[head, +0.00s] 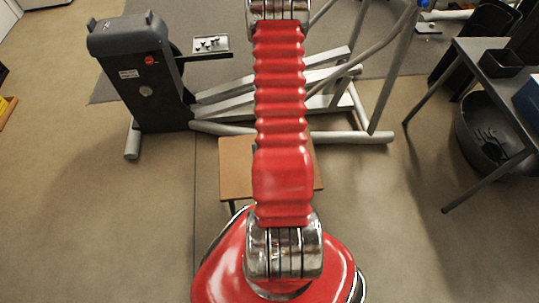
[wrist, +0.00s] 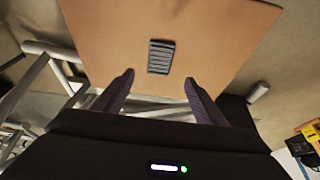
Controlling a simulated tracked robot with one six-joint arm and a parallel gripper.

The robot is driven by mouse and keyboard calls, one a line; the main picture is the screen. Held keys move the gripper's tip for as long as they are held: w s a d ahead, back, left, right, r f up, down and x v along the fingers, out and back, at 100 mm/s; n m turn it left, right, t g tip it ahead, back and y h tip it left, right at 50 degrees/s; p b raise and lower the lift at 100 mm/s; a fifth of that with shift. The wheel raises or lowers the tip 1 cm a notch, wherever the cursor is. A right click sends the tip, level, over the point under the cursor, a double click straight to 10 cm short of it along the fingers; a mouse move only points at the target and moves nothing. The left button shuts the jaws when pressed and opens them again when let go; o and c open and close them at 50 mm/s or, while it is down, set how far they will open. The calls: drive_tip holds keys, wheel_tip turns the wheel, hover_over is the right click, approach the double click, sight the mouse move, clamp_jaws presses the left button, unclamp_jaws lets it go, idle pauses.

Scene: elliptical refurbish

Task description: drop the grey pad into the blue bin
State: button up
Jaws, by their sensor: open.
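The grey pad (wrist: 160,56), dark and ribbed, lies on the flat brown top of a small stool (wrist: 215,38) in the wrist view. My gripper (wrist: 159,80) is open and empty, with its two dark fingers apart, one toward each side of the pad's near end. I cannot tell how high the fingertips are above the top. In the head view the stool (head: 235,165) stands behind my red arm, which hides the pad; my gripper is out of view there. A blue box (head: 528,99), cut off by the right edge, stands on the side table and may be the blue bin.
A grey elliptical machine (head: 140,75) stands behind the stool, its rails reaching across the back. At right is a dark side table (head: 492,68) with a black tray (head: 499,63) on it and a black tub (head: 487,128) beneath. The floor between stool and table is clear.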

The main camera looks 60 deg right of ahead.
drive_tip(key=w+a+r+n+t, duration=0.15)
drive_tip(key=w+a+r, duration=0.3)
drive_tip(key=r, duration=0.45)
drive_tip(key=w+a+r+n+y, duration=0.15)
drive_tip(key=w+a+r, duration=0.3)
drive_tip(key=r, duration=0.45)
drive_tip(key=w+a+r+n+h, duration=0.15)
drive_tip(key=w+a+r, duration=0.3)
drive_tip(key=r, duration=0.55)
drive_tip(key=s+a+r+n+y, duration=0.1)
drive_tip(key=s+a+r, duration=0.3)
drive_tip(key=a+r, duration=0.2)
drive_tip(key=s+a+r+n+t+y, duration=0.1)
drive_tip(key=s+a+r+n, duration=0.1)
drive_tip(key=s+a+r, duration=0.2)
drive_tip(key=s+a+r+n+y, duration=0.1)
drive_tip(key=s+a+r+n, duration=0.1)
drive_tip(key=a+r, duration=0.7)
drive_tip(key=shift+s+a+r, duration=0.2)
drive_tip(key=shift+s+a, duration=0.6)
drive_tip(key=shift+s, duration=0.1)
drive_tip(key=shift+o, duration=0.5)
drive_tip(key=shift+d, duration=0.1)
